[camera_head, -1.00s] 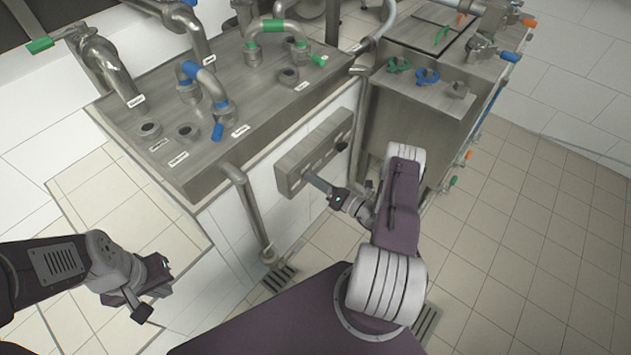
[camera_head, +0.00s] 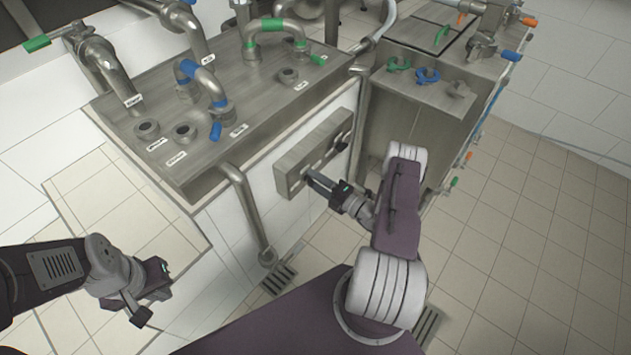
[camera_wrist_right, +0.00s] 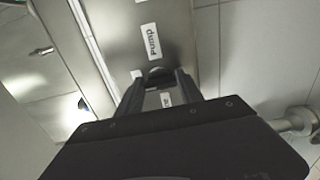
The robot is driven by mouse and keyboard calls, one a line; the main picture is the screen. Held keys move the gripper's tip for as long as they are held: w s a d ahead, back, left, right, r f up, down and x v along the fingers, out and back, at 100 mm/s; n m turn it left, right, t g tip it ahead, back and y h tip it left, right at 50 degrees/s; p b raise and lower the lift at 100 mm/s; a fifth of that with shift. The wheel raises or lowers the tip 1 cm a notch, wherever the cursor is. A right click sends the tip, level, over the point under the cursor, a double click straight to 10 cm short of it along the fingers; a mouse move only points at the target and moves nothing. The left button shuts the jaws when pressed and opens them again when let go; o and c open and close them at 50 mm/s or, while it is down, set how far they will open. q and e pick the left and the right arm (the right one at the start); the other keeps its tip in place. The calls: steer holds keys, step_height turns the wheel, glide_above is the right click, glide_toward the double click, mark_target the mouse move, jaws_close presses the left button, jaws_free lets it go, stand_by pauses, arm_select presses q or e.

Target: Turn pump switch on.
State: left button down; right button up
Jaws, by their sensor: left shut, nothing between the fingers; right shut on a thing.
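The grey switch box (camera_head: 313,152) is mounted on the side of the white-tiled counter in the head view. My right gripper (camera_head: 313,178) reaches its front face and covers the switch there. In the right wrist view a label reading "Pump" (camera_wrist_right: 152,42) sits on the metal panel just beyond the fingertips. The right fingers (camera_wrist_right: 159,80) are shut on the pump switch (camera_wrist_right: 157,71), of which only a small rounded part shows between the tips. Which way the switch is turned cannot be told. My left gripper (camera_head: 152,298) is shut and empty at the lower left, away from the box.
The metal counter top (camera_head: 215,130) carries pipes with blue and green handles. A vertical pipe (camera_head: 245,210) runs down to the left of the box. A metal tank (camera_head: 410,112) stands to the right. The tiled floor (camera_head: 530,220) at the right is clear.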

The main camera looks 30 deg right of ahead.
stand_by(0.5)
steer(key=o, duration=1.4)
steer(key=p+v, duration=0.1)
steer(key=v, duration=0.8)
steer(key=shift+s, duration=0.1)
